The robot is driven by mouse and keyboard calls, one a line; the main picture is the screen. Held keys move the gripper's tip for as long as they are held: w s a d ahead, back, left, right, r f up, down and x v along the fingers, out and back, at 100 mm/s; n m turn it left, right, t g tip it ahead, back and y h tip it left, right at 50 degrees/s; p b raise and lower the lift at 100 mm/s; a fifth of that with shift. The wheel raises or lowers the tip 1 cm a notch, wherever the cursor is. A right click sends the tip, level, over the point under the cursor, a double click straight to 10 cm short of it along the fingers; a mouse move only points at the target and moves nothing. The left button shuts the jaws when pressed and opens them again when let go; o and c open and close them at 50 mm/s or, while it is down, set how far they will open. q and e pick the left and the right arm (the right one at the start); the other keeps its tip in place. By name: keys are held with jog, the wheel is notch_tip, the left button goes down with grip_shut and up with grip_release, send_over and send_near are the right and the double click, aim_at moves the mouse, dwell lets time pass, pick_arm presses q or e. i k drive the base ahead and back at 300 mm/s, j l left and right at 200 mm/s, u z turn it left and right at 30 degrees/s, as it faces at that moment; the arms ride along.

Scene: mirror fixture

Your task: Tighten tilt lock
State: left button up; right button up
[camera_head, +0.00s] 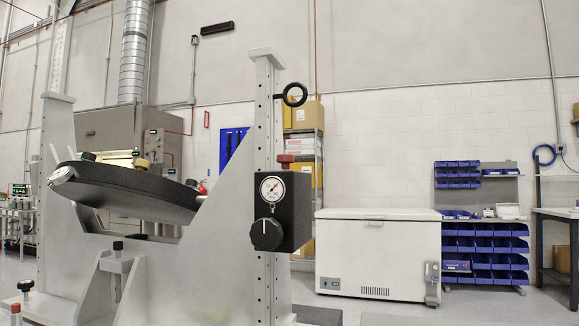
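The mirror fixture is a light grey frame with two uprights; the right upright (265,130) is nearest the middle of the view. A dark round plate (135,192) sits tilted between the uprights, with a silver round fitting (62,174) at its left edge. A black box (297,206) on the right upright carries a dial gauge (272,189) and a black knob (266,234) with a white mark. A red knob (285,160) sits above the box, and a black ring (295,94) higher up. I cannot tell which part is the tilt lock. Neither gripper shows.
A black-topped clamp (118,246) stands at the frame's front, and a black knob (25,286) at lower left. A white chest freezer (378,254) stands behind to the right, beside a rack of blue bins (485,244). Some floor at lower right is clear.

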aim_at(285, 160)
jog(key=k+z, duration=0.35)
jog(key=k+l+z, duration=0.2)
jog(key=z, duration=0.15)
jog(key=k+l+z, duration=0.35)
jog(key=k+j, duration=0.05)
jog(key=j, duration=0.05)
